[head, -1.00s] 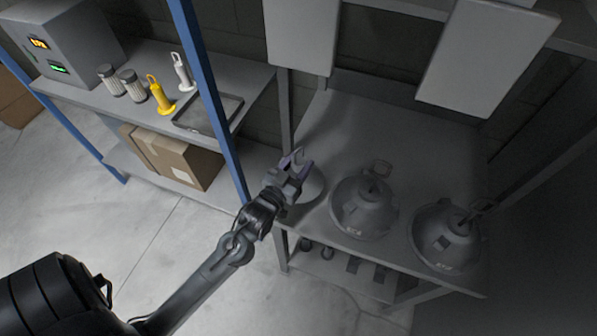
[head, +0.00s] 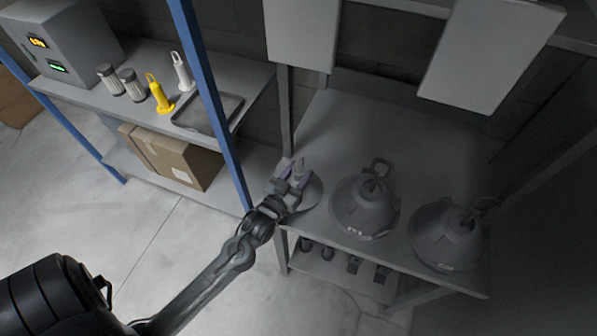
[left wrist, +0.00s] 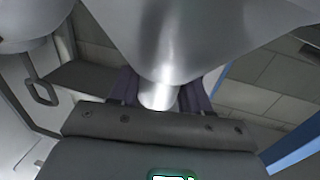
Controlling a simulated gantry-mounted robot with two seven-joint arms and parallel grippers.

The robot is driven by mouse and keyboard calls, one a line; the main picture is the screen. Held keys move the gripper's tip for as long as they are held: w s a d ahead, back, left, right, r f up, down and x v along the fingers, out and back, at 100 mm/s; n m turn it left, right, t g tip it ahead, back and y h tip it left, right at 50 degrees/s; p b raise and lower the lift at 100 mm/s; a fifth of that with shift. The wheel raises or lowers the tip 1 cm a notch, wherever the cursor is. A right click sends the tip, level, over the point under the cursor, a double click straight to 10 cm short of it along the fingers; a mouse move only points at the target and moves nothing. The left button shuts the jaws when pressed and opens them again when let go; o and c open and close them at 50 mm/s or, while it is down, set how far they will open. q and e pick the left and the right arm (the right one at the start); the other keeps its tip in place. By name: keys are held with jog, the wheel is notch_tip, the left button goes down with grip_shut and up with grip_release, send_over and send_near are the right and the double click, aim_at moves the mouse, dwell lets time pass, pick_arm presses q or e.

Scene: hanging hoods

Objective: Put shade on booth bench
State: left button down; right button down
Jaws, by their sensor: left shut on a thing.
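The shade (head: 313,192) is a grey, bell-like piece at the left front corner of the booth bench (head: 335,125). My left gripper (head: 298,174) is shut on the shade's narrow neck. In the left wrist view the shiny metal shade (left wrist: 185,45) fills the top middle, and its neck sits between the dark purple fingers (left wrist: 158,95). The gripper covers part of the shade in the head view. I cannot tell whether the shade touches the bench top. My right gripper is not in view.
Two grey hoods with loop handles, a middle one (head: 362,210) and a right one (head: 447,238), stand along the bench's front edge. A blue post (head: 205,85) rises left of the bench. Two pale panels hang above. The bench top behind the hoods is clear.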

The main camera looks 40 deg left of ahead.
pick_arm(q)
jog(key=c, duration=0.5)
grip_release()
jog(key=shift+f, duration=0.15)
jog(key=shift+r, duration=0.75)
jog(key=s+d+f+m+g+h, duration=0.1)
jog(key=s+d+f+g, duration=0.1)
jog(key=s, duration=0.5)
jog(key=s+d+f+m+g+h, duration=0.1)
jog(key=s+d+g, duration=0.4)
jog(key=s+g, duration=0.2)
jog(key=s+d+f+m+g+h, duration=0.1)
jog(key=s+d+f+m+g, duration=0.1)
jog(key=s+g, duration=0.3)
jog(key=s+d, duration=0.1)
jog(key=s, duration=0.2)
jog(key=shift+s+d+f+h+p, duration=0.25)
jog(key=shift+d+f+h+p, duration=0.05)
jog(key=shift+d, duration=0.1)
